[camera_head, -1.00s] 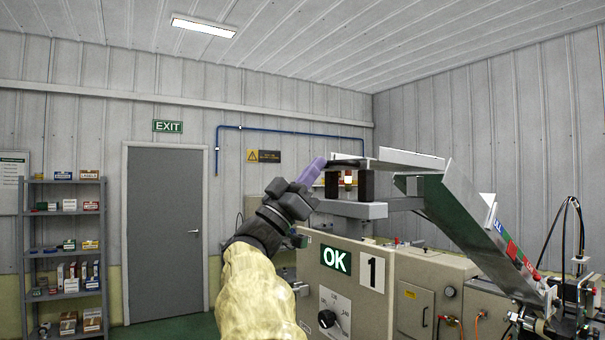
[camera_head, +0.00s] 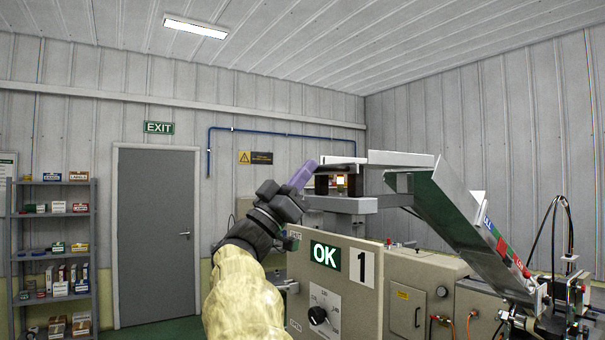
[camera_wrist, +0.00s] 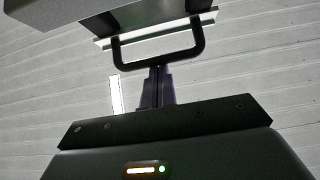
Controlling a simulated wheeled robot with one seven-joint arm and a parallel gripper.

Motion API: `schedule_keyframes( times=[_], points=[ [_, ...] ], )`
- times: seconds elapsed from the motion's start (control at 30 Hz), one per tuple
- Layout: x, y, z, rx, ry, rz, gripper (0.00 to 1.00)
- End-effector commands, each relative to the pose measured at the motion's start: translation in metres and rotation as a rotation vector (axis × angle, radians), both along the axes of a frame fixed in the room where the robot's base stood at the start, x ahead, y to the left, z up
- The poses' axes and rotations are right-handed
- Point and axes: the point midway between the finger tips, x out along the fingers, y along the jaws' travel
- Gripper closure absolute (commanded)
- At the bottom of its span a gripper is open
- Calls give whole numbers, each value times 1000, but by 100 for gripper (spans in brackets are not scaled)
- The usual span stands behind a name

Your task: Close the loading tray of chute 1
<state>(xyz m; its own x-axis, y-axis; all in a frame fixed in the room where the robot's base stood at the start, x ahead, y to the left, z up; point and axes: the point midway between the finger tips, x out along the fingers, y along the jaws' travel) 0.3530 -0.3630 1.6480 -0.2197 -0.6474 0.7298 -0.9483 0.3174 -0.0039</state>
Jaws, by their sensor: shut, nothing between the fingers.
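My gripper (camera_head: 303,175) has purple fingers and is raised beside the upper end of the chute. The loading tray (camera_head: 343,160) shows there as a pale, thin edge just right of the fingertips, above the box marked with a 1. In the wrist view my gripper (camera_wrist: 158,70) is shut and empty. Its tips are at the lower bar of a black U-shaped handle (camera_wrist: 200,50), which hangs from the tray's pale edge (camera_wrist: 160,30). I cannot tell whether the tips touch the bar. The tray's inside is hidden.
The grey box (camera_head: 330,285) bears an OK sign and a dial below my gripper. The metal chute (camera_head: 450,215) slopes down to the right, with a pale plate (camera_head: 400,158) at its top. A shelf (camera_head: 53,240) and door (camera_head: 155,235) are at the left.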

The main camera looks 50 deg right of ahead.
Motion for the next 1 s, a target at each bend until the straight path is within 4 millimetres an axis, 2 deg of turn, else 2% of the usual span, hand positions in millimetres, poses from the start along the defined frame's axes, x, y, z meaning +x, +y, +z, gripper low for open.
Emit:
schedule_keyframes(
  times=[0.27, 0.73, 0.87, 1.0],
  points=[
    [4, 23, 33, -6, -2, 2, 100],
    [20, 67, -33, -6, 1, 4, 100],
    [23, 76, -45, -6, 1, 1, 100],
    [23, 80, -49, -7, -1, -3, 100]
  ],
)
